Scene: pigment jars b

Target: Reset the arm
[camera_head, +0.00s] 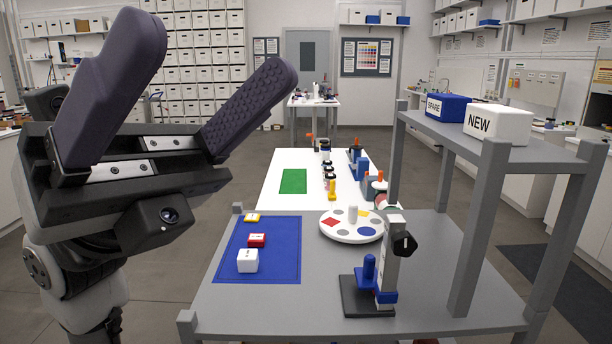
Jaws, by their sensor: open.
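My gripper (212,92) is large and close at the left of the view, raised above the floor beside the grey table (240,318). Its two dark padded fingers are spread wide apart, with nothing between them. A small camera is mounted under the fingers. My arm comes up from the bottom left corner. The gripper is apart from the table and from everything on it.
A blue mat (277,262) holds yellow, red and white (248,260) blocks. A round white palette (350,231) and a grey upright device (388,262) stand to its right. A raised shelf (455,150) carries blue SPARE and white NEW boxes. A white table (275,207) lies beyond.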

